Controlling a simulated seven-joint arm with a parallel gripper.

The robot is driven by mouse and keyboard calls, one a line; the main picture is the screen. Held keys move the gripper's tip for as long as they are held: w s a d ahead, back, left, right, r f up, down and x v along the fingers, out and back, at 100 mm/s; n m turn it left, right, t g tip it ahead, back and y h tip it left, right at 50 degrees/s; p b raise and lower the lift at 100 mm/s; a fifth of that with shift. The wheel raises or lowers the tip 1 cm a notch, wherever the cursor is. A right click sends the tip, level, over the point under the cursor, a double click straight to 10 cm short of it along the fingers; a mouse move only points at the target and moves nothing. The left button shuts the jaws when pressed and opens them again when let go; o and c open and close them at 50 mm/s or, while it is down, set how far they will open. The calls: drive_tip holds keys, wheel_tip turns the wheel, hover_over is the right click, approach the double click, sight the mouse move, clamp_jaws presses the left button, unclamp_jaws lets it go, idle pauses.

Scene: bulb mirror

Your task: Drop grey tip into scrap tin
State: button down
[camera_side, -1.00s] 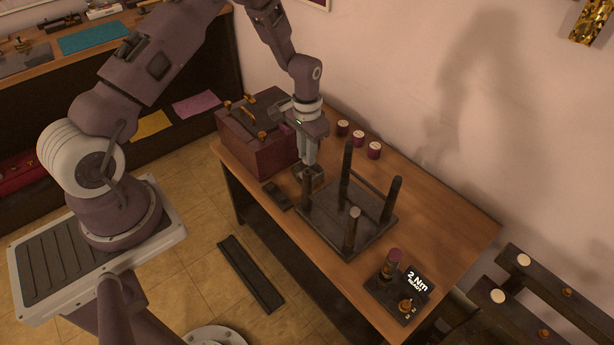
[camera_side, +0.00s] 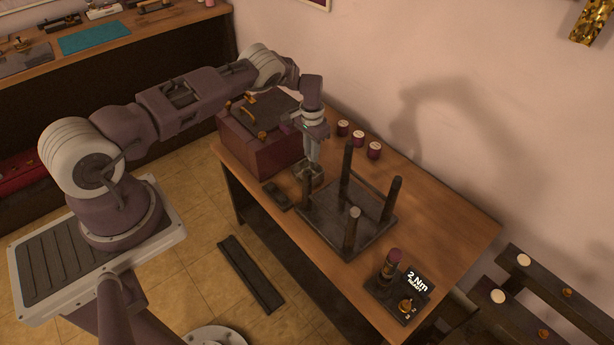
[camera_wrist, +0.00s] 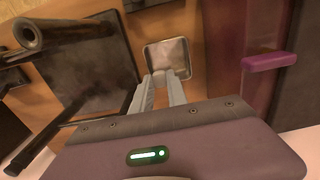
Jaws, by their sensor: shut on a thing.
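The scrap tin is a small square metal tin (camera_side: 317,181) on the table, between the dark red box and the dark post frame. In the wrist view the tin (camera_wrist: 149,57) shows a pale, shiny inside. My gripper (camera_side: 312,162) points down with its fingertips close above the tin. In the wrist view the fingertips (camera_wrist: 162,75) are close together at the tin's near edge. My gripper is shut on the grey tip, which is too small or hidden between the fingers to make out.
A dark plate with upright posts (camera_side: 335,232) stands right of the tin. A dark red box (camera_side: 255,150) is to the left. Several small purple-and-white pots (camera_side: 374,150) line the back. A torque station (camera_side: 385,290) sits at the front right.

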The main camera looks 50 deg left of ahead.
drive_tip(key=shift+f, duration=0.4)
drive_tip(key=c, duration=1.2)
unclamp_jaws()
drive_tip(key=shift+c, duration=0.2)
